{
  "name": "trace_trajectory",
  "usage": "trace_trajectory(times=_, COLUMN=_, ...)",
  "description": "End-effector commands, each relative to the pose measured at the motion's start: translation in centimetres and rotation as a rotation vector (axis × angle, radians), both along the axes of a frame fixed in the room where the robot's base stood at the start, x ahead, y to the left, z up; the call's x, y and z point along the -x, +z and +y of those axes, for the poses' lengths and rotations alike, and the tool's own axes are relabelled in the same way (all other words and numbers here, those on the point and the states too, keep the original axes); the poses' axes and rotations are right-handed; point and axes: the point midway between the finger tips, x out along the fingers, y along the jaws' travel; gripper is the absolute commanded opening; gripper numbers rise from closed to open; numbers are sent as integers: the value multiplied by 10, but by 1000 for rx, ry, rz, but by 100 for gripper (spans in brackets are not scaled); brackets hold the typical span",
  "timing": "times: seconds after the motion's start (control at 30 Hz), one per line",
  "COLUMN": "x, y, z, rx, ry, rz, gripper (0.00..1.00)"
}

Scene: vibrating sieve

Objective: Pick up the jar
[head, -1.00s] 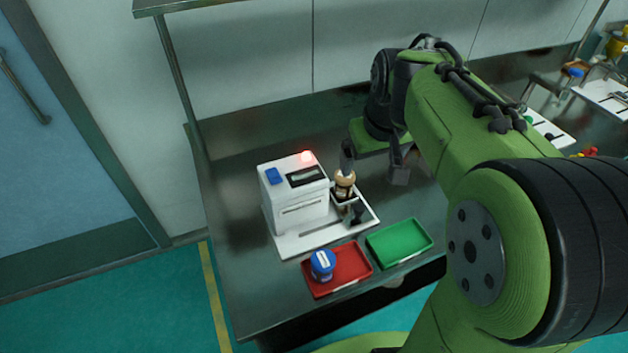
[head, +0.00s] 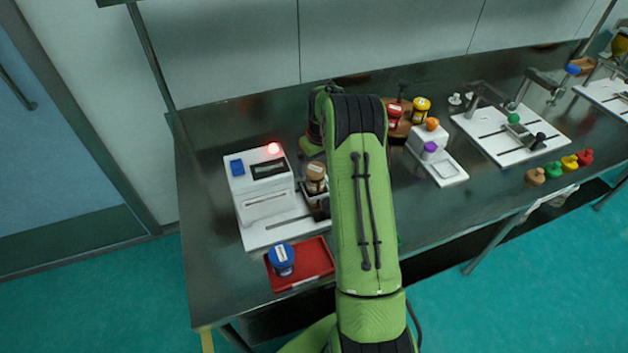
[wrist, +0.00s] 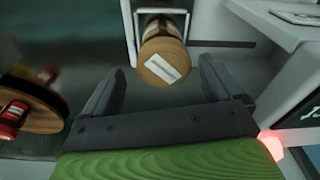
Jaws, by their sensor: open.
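A jar with a wooden-brown lid and white label (head: 316,176) stands in the holder of the white sieve machine (head: 262,196). The wrist view shows its lid (wrist: 163,65) at the top centre. My gripper (wrist: 162,78) is open, its two dark fingers apart on either side of the near part of this lid in the picture; I cannot tell whether they touch it. In the head view my green arm hides most of the gripper. A second jar, with a blue lid (head: 281,254), stands in the red tray (head: 312,262), away from my gripper.
A red light (head: 273,148) glows on the machine. My arm hides most of the green tray. To the right stand a round brown rack (head: 398,130) with jars, a white scale (head: 444,166), another white apparatus (head: 510,140) and several coloured weights (head: 553,168).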

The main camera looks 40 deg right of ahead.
Motion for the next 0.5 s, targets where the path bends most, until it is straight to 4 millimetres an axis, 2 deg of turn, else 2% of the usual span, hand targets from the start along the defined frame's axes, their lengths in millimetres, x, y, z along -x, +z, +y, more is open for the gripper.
trace_trajectory(times=0.23, x=-1, y=-27, z=2, rx=1, ry=-1, rz=0, gripper=92)
trace_trajectory(times=0.4, x=-3, y=-60, z=5, rx=0, ry=0, rz=0, gripper=92)
trace_trajectory(times=0.5, x=-4, y=-64, z=4, rx=1, ry=0, rz=-2, gripper=92)
